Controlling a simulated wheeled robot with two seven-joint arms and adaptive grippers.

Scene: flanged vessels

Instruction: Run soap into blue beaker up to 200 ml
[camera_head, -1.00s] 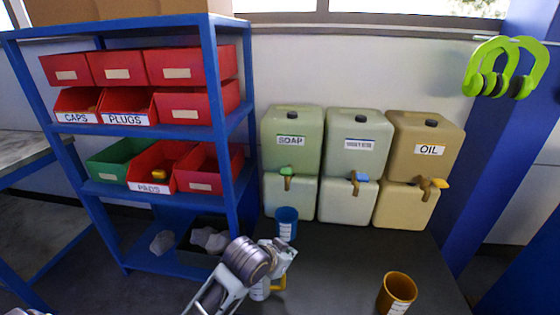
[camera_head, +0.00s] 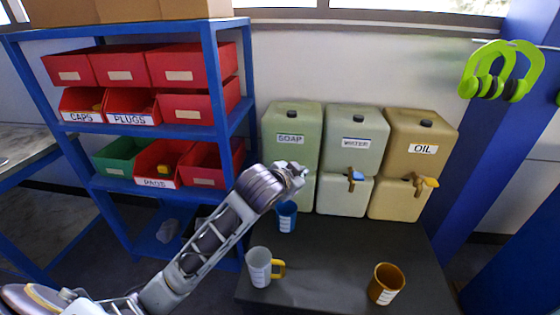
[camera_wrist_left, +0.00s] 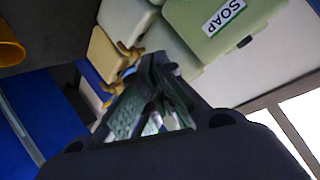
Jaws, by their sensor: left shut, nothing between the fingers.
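The green soap container (camera_head: 290,150) stands at the left of the row of containers; it also shows upside down in the wrist view (camera_wrist_left: 210,25). The blue beaker (camera_head: 287,217) stands on the dark table below the soap container's front, with white marks on its side. I cannot tell its liquid level. My left gripper (camera_head: 296,175) is in front of the soap container, above the beaker, and hides the soap tap. In the wrist view its fingers (camera_wrist_left: 150,108) are shut with nothing between them. I cannot tell whether they touch the tap. My right gripper is not in view.
The water container (camera_head: 354,145) and oil container (camera_head: 414,148) stand to the right. A blue shelf (camera_head: 216,75) with red bins is at left. The table's middle is clear.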

